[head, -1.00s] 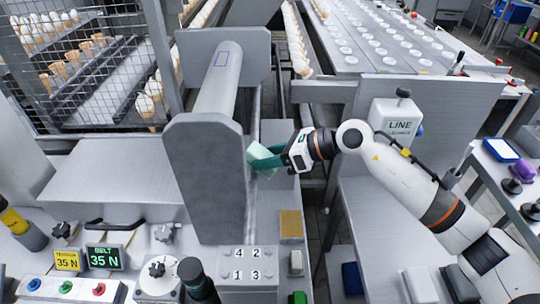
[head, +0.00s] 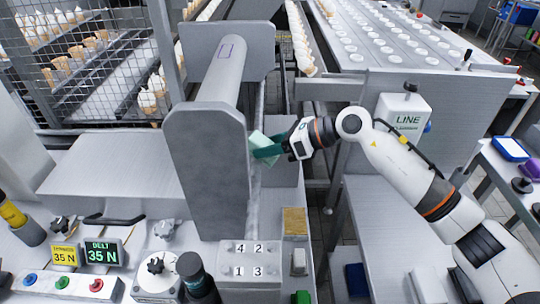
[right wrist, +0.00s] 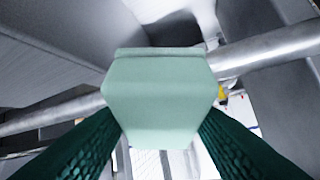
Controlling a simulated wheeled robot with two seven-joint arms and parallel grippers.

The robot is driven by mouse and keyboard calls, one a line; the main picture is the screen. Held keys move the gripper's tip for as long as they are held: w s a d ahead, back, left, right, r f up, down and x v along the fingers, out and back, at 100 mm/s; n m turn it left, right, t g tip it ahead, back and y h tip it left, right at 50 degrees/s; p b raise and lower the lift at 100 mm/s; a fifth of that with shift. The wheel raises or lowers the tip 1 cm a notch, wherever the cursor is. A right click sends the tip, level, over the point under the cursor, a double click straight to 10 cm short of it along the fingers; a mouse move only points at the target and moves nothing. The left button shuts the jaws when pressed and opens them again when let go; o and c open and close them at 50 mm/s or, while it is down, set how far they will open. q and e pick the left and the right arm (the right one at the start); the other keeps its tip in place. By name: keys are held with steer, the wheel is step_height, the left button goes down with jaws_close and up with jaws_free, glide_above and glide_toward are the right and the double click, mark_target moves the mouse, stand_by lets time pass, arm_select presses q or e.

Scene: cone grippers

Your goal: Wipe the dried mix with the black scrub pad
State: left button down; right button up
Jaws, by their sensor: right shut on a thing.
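My right gripper (head: 262,152) has dark green fingers and is shut on a pale green block (head: 258,141). It holds the block beside the right face of the upright grey plate; whether they touch I cannot tell. In the right wrist view the pale green block (right wrist: 160,95) sits between the two fingers (right wrist: 165,140). The held block is pale green, not black, and I cannot make out a black scrub pad for certain. No dried mix shows clearly. My left gripper is out of view.
The upright grey end plate (head: 205,165) stands left of my right gripper. A tan pad (head: 294,221), a numbered panel (head: 245,260) and a belt display (head: 103,252) lie in front. A LINE box (head: 405,118) stands right. Cones (head: 75,65) stand behind mesh.

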mark_target(270, 162)
steer(key=shift+w, duration=0.55)
steer(key=shift+f+b, duration=0.1)
steer(key=shift+b, duration=0.3)
steer(key=shift+s+p, duration=0.35)
steer(key=shift+s, duration=0.35)
steer(key=shift+s+p, duration=0.3)
steer(key=shift+s, duration=0.8)
steer(key=shift+s+a+f, duration=0.1)
steer(key=shift+s+f, duration=0.1)
steer(key=shift+s, duration=0.1)
steer(key=shift+r, duration=0.1)
steer(key=d+r+p, duration=0.2)
steer(key=d+r, duration=0.1)
steer(key=r, duration=0.2)
steer(key=shift+r, duration=0.15)
